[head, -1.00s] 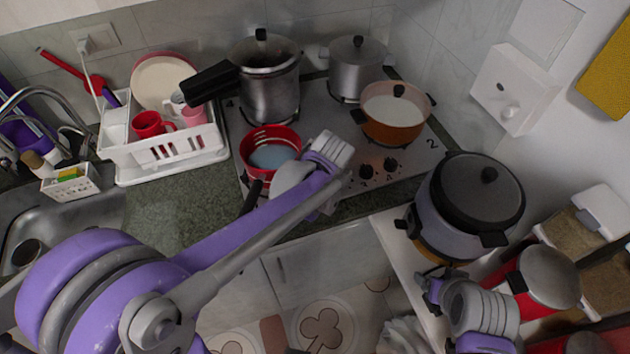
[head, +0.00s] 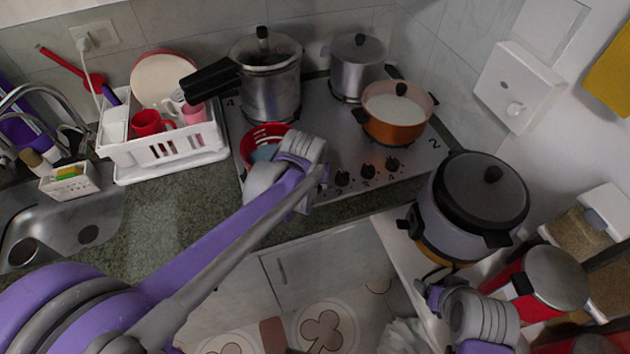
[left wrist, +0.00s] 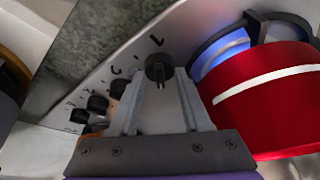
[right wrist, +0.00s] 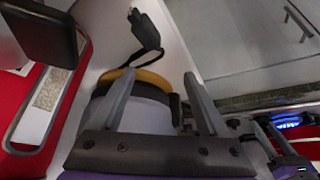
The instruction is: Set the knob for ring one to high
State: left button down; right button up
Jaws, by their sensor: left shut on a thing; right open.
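The stove (head: 330,130) has a row of black knobs along its front edge. In the left wrist view the knob marked 1 (left wrist: 159,67) sits between the fingertips of my left gripper (left wrist: 164,82), which is shut on it. Three other knobs (left wrist: 120,88) show to its left. In the head view my left gripper (head: 302,150) hides knob one; three knobs (head: 367,172) show to its right. My right gripper (right wrist: 157,82) is open and empty beside the large grey cooker; it also shows in the head view (head: 436,290).
A red pan (head: 265,133) stands front left, partly hidden by my left gripper; blue light shows beside it in the left wrist view. Two steel pots (head: 357,70) and an orange pot (head: 397,125) also stand on the stove. The grey cooker (head: 478,190) stands at the right.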

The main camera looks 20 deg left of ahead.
pick_arm(q)
jog(key=shift+m, duration=0.3)
jog(key=shift+c, duration=1.8)
grip_release()
